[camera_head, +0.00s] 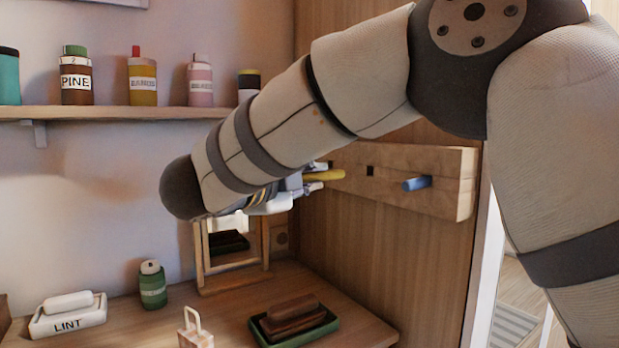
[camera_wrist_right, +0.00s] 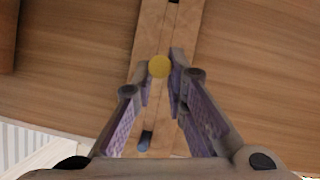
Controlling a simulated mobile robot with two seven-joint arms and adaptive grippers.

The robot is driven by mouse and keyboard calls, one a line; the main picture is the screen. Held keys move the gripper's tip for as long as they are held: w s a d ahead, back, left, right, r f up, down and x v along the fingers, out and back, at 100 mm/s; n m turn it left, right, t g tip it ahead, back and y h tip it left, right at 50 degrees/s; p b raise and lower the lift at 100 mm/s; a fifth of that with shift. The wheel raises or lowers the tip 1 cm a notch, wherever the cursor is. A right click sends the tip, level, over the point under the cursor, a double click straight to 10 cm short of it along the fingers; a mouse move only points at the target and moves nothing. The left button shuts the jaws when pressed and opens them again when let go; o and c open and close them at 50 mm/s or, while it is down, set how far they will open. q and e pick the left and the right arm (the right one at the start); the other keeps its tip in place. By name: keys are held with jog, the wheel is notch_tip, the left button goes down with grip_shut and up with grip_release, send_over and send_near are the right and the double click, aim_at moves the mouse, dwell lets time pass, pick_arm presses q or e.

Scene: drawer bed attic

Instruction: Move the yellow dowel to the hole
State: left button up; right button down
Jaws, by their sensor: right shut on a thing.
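The yellow dowel (camera_head: 326,175) sticks out sideways in front of the wooden peg board (camera_head: 450,186). My right gripper (camera_head: 312,178) is shut on it. In the right wrist view the dowel shows as a round yellow end (camera_wrist_right: 159,66) between the fingertips (camera_wrist_right: 161,75), with the board behind it. I cannot tell whether its far end touches the board. A dark square hole (camera_head: 370,171) is in the board, right of the dowel in the head view. Another dark opening (camera_wrist_right: 173,2) shows at the top of the wrist view. My left gripper is not in view.
A blue peg (camera_head: 417,183) sticks out of the board right of the hole. A shelf (camera_head: 150,112) holds bottles.

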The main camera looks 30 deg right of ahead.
jog(key=shift+w+d, duration=0.15)
jog(key=shift+d, duration=2.65)
jog(key=shift+w+d, duration=0.2)
jog(key=shift+d, duration=2.55)
jog(key=c, duration=1.5)
grip_release()
jog(key=shift+a, duration=0.15)
send_near(340, 174)
jog(key=d, duration=0.1)
jog(key=s+d, duration=0.1)
jog(key=shift+s+d+r, duration=0.1)
jog(key=shift+d+r, duration=0.05)
jog(key=shift+d, duration=0.1)
